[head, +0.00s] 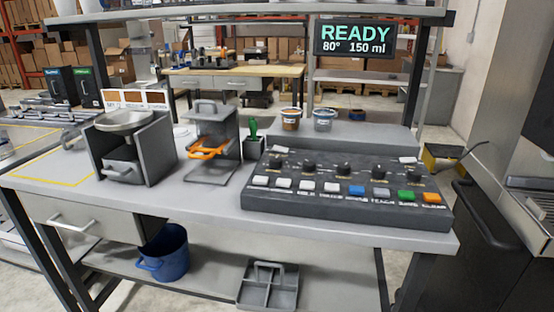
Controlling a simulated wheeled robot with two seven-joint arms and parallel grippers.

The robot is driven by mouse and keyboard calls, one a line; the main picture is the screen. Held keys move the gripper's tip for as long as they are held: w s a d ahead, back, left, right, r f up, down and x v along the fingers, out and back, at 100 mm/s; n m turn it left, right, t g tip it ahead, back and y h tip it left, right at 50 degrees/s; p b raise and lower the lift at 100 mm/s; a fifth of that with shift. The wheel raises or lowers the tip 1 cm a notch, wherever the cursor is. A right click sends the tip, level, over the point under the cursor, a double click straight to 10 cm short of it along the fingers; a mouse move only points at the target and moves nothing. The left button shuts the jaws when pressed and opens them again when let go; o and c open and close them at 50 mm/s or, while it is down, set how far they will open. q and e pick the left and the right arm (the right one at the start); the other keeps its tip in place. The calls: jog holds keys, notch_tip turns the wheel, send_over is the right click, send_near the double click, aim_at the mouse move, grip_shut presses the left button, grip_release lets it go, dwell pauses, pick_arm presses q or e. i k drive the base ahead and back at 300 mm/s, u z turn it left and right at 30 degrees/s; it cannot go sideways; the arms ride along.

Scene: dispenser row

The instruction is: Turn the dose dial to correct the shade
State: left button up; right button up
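A dark control panel (345,213) lies on the right part of the workbench. Several black dials (343,170) with small marks stand in a row along its upper part; their labels are too small to read, so I cannot tell which is the dose dial. In front of them runs a row of buttons: white (260,181), blue (356,190), grey, green (406,195) and orange (431,198). A hanging display (355,39) reads READY, 80°, 150 ml. A small card (133,98) at the left carries brown shade patches. Neither of my grippers is in view.
A scale-like unit with a round pan (123,121), a dispenser with an orange handle (208,152) and a small cactus (252,130) stand left of the panel. Two cups (290,119) (323,119) stand behind it. A blue bucket (163,253) and grey caddy (268,287) are below.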

aim_at(275, 162)
jog(key=u, duration=1.5)
jog(key=i, duration=0.65)
jog(key=z, duration=1.75)
